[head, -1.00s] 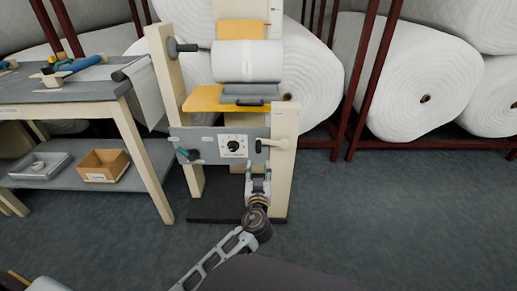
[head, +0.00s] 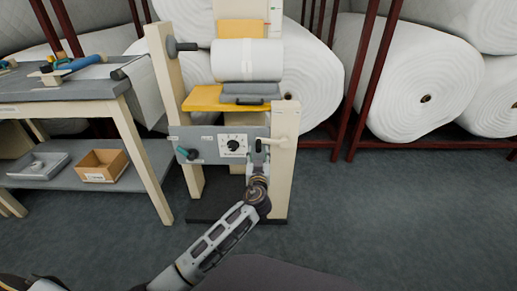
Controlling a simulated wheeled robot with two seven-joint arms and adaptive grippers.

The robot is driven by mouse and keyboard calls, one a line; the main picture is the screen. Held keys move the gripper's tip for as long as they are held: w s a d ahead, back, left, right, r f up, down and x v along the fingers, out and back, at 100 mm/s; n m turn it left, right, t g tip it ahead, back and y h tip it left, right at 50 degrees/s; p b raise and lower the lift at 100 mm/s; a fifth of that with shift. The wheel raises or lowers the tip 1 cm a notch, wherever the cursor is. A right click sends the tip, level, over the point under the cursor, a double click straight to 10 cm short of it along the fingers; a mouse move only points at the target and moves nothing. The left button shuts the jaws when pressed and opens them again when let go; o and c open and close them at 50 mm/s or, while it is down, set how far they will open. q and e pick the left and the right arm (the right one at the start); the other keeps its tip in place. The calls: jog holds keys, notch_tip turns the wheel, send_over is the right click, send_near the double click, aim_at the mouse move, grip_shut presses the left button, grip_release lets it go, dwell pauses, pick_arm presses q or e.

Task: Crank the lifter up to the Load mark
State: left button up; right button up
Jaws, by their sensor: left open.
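The lifter (head: 285,180) is a cream-posted frame with a yellow platform (head: 200,102). A white wadding roll (head: 246,60) is in the frame above the platform. A grey panel (head: 210,151) on the front carries a dial (head: 233,145) and a teal-ended handle (head: 189,154). At its right end is a crank with a pale grip (head: 273,142). A mark strip with small red and green marks is at the top edge; its wording is unreadable. My left gripper (head: 259,160) is open just below the crank; whether it touches is unclear. My right gripper is not in view.
A workbench (head: 60,95) stands at the left, with a cardboard box (head: 103,165) and a grey tray (head: 38,165) on its lower shelf. Large white rolls (head: 415,90) sit in dark red racks behind. The floor at the right is clear.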

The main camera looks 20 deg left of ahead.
pick_arm(q)
jog(key=shift+b+x, duration=0.55)
jog(key=shift+x, duration=2.15)
grip_shut()
